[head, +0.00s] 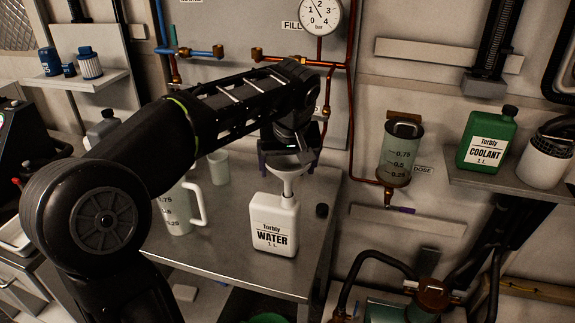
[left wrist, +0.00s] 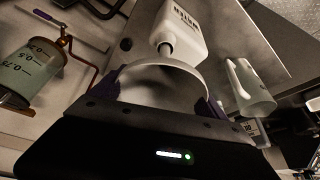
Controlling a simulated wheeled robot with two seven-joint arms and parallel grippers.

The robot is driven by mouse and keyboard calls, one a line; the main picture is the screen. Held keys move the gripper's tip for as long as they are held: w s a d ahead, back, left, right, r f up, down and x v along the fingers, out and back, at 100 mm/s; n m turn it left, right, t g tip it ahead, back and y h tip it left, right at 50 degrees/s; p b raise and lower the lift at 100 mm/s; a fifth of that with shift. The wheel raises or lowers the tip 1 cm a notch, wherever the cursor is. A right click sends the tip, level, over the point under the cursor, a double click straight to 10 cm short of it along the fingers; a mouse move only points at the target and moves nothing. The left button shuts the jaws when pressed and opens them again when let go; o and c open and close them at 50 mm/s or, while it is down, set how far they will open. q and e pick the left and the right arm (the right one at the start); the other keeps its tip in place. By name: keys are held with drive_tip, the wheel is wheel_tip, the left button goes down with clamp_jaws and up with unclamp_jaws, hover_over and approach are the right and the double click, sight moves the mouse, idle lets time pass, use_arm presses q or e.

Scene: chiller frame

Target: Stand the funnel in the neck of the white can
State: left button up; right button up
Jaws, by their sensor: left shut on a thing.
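The white can (head: 273,228), labelled WATER, stands upright on the grey bench; its body also shows in the left wrist view (left wrist: 184,28). The pale funnel (head: 288,172) is roughly upright above the can, with its stem pointing down at the neck (head: 288,200). I cannot tell whether the stem tip is inside the neck or just over it. My left gripper (head: 290,157) is shut on the funnel's wide bowl; in the left wrist view the purple fingers sit on both sides of the funnel (left wrist: 165,82). My right gripper is not in view.
A measuring jug (head: 177,212) and a small cup (head: 218,168) stand left of the can. A black cap (head: 322,210) lies right of it near the bench edge (head: 318,255). A dosing vessel (head: 399,155) hangs on the wall; a green coolant can (head: 487,140) stands on a shelf.

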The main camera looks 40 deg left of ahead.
use_arm(q)
drive_tip(key=shift+f+b, duration=0.7)
drive_tip(key=shift+f, duration=0.25)
drive_tip(key=o, duration=1.2)
drive_tip(key=v, duration=0.7)
drive_tip(key=shift+s+d+r, duration=0.1)
drive_tip(key=shift+d+r, duration=0.05)
drive_tip(key=shift+r, duration=0.2)
